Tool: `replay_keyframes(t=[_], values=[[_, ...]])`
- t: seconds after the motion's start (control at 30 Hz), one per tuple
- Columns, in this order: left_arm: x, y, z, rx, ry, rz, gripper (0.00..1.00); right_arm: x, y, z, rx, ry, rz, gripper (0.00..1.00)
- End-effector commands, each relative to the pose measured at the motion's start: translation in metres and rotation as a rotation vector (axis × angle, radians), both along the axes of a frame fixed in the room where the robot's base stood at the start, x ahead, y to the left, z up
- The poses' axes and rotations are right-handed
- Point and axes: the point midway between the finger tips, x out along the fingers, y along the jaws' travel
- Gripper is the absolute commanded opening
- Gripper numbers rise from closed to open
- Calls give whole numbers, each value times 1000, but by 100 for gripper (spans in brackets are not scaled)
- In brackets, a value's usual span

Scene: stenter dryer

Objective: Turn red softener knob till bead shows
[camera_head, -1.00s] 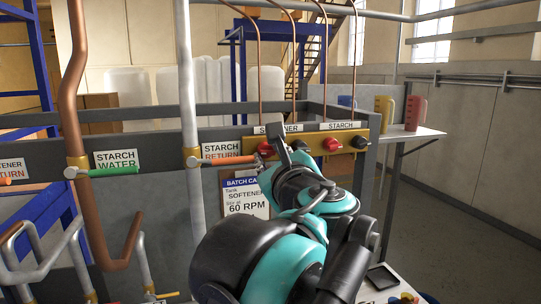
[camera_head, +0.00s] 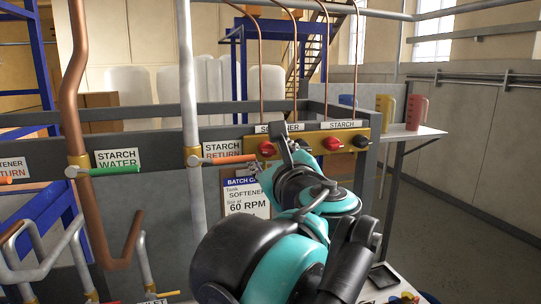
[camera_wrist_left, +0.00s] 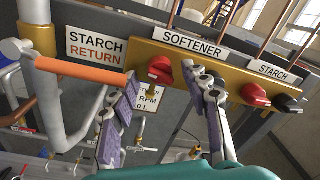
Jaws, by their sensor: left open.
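The red softener knob (camera_head: 267,149) is on the brass panel (camera_head: 311,143) under the SOFTENER label. It also shows in the left wrist view (camera_wrist_left: 160,69), under the left part of that label (camera_wrist_left: 190,42). My left gripper (camera_head: 272,159) is open in front of the panel. In the left wrist view its fingers (camera_wrist_left: 167,88) are spread, one at the lower left of the red knob and one to its right. The knob shows between them, and I cannot tell whether either finger touches it. The right finger covers the panel behind it. I make out no bead. My right gripper is not in view.
A second red knob (camera_head: 331,144) and a black knob (camera_head: 360,142) sit under the STARCH label. An orange STARCH RETURN handle (camera_head: 233,159) lies just left of the panel. A batch card (camera_head: 246,198) hangs below. Jugs stand on a shelf (camera_head: 415,132) to the right.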

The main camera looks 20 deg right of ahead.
Motion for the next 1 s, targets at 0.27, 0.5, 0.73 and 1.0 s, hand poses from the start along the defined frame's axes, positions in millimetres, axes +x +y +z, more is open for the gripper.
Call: replay_keyframes(t=[0.27,0.5,0.73,1.0], values=[[-48,0,0,0,0,-6,47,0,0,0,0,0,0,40],[-96,2,0,0,1,-5,47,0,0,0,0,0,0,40],[-116,3,0,0,0,-1,47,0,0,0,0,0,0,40],[-118,4,0,0,0,0,47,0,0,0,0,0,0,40]])
